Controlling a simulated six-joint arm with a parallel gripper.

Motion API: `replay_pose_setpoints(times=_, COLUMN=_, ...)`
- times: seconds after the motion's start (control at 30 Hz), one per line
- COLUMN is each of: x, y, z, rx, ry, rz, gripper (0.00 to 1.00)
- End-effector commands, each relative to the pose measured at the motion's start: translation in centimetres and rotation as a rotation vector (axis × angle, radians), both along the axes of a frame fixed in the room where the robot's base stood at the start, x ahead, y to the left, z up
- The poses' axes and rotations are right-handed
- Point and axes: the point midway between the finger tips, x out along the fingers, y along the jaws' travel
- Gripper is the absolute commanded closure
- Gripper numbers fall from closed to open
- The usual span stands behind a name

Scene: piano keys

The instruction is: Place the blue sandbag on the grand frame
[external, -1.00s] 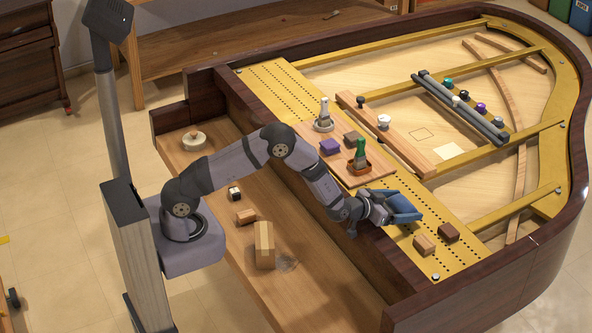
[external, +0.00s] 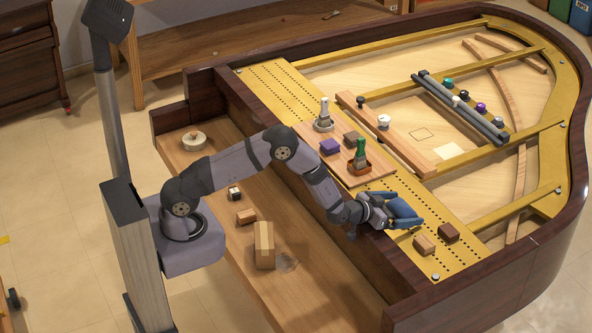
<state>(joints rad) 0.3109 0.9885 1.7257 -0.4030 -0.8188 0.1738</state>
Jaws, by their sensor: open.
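The blue sandbag (external: 404,209) lies on the gold grand frame (external: 420,199), near its front edge and left of two small blocks. My gripper (external: 396,211) is open at the bag, with its fingers on either side of the bag's near part. The gripper hides part of the bag, and I cannot tell whether a finger still touches it.
A tan block (external: 424,245) and a dark brown block (external: 448,232) sit on the frame just right of the bag. The dark case rim (external: 350,250) runs below my arm.

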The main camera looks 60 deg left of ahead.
Motion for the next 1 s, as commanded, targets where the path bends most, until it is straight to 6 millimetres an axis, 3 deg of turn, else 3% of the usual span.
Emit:
replay_pose_setpoints(times=0.27, x=-1.8, y=-0.1, z=0.6, rx=0.001, ry=0.000, rz=-0.001, gripper=0.00)
replay_pose_setpoints(times=0.7, x=-8.0, y=-0.1, z=2.9, rx=-0.001, ry=-0.002, rz=-0.002, gripper=0.00)
replay_pose_setpoints(times=1.0, x=-10.8, y=-0.1, z=4.0, rx=0.000, ry=0.000, rz=-0.002, gripper=0.00)
